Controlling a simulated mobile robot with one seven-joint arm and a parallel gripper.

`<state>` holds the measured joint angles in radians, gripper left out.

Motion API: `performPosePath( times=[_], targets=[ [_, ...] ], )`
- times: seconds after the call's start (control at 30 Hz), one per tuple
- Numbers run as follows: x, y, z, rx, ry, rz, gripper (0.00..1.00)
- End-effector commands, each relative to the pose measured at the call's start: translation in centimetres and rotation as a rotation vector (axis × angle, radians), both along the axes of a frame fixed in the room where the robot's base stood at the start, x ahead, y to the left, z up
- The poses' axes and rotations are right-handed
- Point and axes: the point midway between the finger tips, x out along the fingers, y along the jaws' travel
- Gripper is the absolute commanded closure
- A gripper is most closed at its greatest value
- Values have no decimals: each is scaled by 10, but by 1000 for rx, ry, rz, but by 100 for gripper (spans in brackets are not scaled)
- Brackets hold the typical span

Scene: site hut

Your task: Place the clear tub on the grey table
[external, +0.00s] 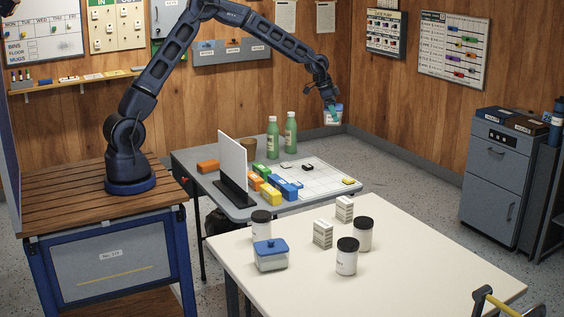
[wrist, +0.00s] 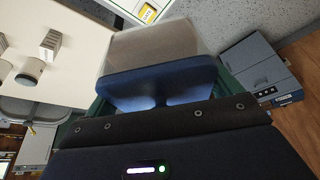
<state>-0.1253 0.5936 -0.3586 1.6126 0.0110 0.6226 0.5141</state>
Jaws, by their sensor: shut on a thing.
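A clear tub with a blue lid (external: 334,117) is in my gripper (external: 330,106), up in the air beyond the far right part of the grey table (external: 188,157). In the wrist view the tub (wrist: 155,48) fills the upper middle, its blue lid toward the gripper. My gripper is shut on it; the fingertips are mostly hidden behind the lid. A second clear tub with a blue lid (external: 270,257) stands on the white table.
The grey table bears green bottles (external: 291,135), coloured blocks (external: 270,191), an upright white panel (external: 232,165) and a white gridded sheet (external: 318,180). The white table (external: 420,275) in front holds jars (external: 347,257) and small boxes (external: 323,234). A grey cabinet (external: 490,180) stands at right.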

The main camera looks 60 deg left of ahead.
Motion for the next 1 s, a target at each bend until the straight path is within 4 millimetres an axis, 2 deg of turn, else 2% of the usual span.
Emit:
performPosePath(
  times=[0.03, 0.1, 0.47, 0.8, 1.0],
  targets=[
    [4, 25, 1, 0, -1, 33, 39],
    [8, 55, 1, 0, -1, 73, 39],
    [11, 213, 1, -1, -2, 280, 39],
    [-13, 361, 1, 0, -3, 477, 39],
    [-36, 435, 2, 0, -2, 577, 39]
  ],
)
